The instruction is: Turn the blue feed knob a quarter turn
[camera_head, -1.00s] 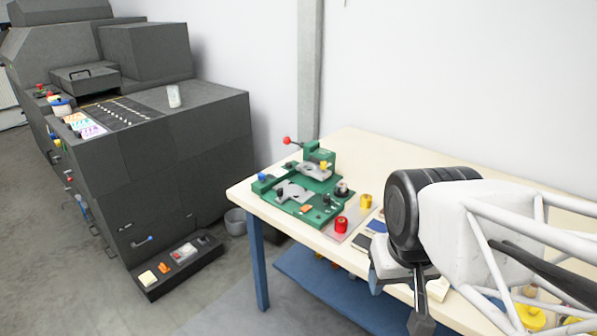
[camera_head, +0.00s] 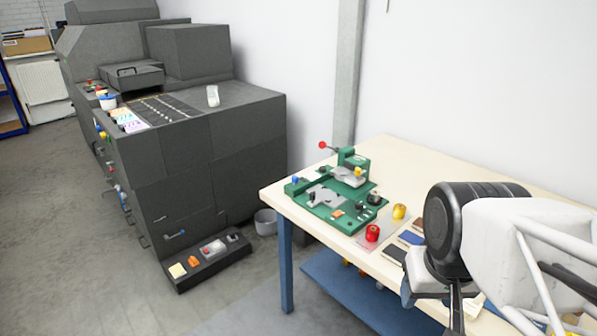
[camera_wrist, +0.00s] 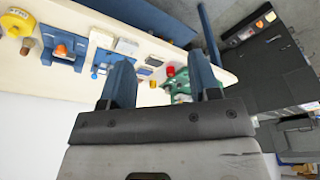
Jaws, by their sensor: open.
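A small blue knob (camera_head: 294,179) sits at the left end of the green fixture (camera_head: 322,212) on the bench. Another blue knob (camera_head: 97,127) shows on the left side of the dark grey machine (camera_head: 165,165), among several coloured controls. No label is legible, so I cannot tell which is the feed knob. My gripper (camera_head: 456,318) hangs over the bench's front right, apart from both knobs. In the wrist view my gripper (camera_wrist: 160,65) has its two fingers apart with nothing between them. The green fixture (camera_wrist: 178,86) shows partly behind the right finger.
The cream bench (camera_head: 290,198) carries a red pot (camera_head: 372,233), a yellow pot (camera_head: 399,211) and flat dark pads (camera_head: 393,254). A low tray (camera_head: 200,268) juts from the machine's foot. A grey bin (camera_head: 265,222) stands between machine and bench. The floor at left is clear.

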